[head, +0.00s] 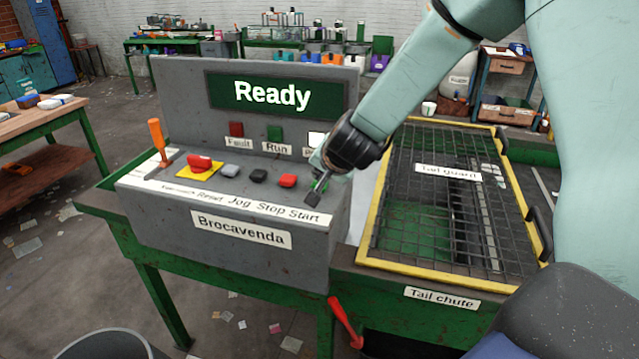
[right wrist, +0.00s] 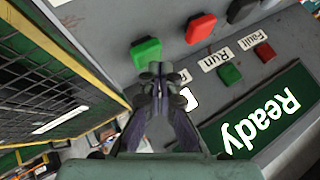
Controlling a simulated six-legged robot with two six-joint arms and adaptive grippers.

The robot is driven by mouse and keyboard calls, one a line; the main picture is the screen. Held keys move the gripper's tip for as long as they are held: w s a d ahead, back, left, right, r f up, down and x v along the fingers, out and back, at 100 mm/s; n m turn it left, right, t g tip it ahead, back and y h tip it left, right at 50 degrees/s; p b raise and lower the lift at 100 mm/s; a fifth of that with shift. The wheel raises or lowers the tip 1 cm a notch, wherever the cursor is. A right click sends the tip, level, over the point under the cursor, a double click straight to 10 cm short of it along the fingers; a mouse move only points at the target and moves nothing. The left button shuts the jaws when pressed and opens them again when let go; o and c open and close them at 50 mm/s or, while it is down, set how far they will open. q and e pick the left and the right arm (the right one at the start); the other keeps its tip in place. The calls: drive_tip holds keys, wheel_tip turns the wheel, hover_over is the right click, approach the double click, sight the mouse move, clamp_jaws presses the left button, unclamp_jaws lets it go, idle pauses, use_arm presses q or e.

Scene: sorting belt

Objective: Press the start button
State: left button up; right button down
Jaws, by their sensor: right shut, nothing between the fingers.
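The control panel (head: 240,250) labelled Brocavenda has a row of buttons on its sloped front, and its display (head: 268,92) reads "Ready". The green start button (head: 322,184) is at the right end of the row, partly hidden by my right gripper (head: 315,193). In the right wrist view the green start button (right wrist: 146,50) shows just beyond the closed fingertips of my right gripper (right wrist: 157,72). The fingers are shut and empty. I cannot tell whether they touch the button. My left gripper is not in view.
The red stop button (head: 287,180) sits left of the start button, then the black jog button (head: 258,176), a grey button (head: 229,170) and a red knob on yellow (head: 199,163). An orange lever (head: 158,142) stands at the left. The yellow-framed tail guard (head: 450,172) is at the right.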

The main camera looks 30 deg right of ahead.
drive_tip(key=shift+f+b, duration=0.4)
drive_tip(key=shift+f, duration=0.2)
idle(0.4)
drive_tip(key=shift+r, duration=0.1)
drive_tip(key=shift+r+p, duration=0.9)
drive_tip(key=shift+p, duration=0.15)
drive_tip(key=shift+w+r+p, duration=0.1)
drive_tip(key=shift+r+p, duration=0.7)
drive_tip(key=shift+p, duration=0.05)
wheel_tip(320, 180, up, 4)
drive_tip(key=p, duration=0.3)
drive_tip(key=shift+f+p, duration=0.15)
drive_tip(key=shift+p, duration=0.15)
drive_tip(key=shift+f, duration=0.1)
drive_tip(key=shift+f, duration=0.1)
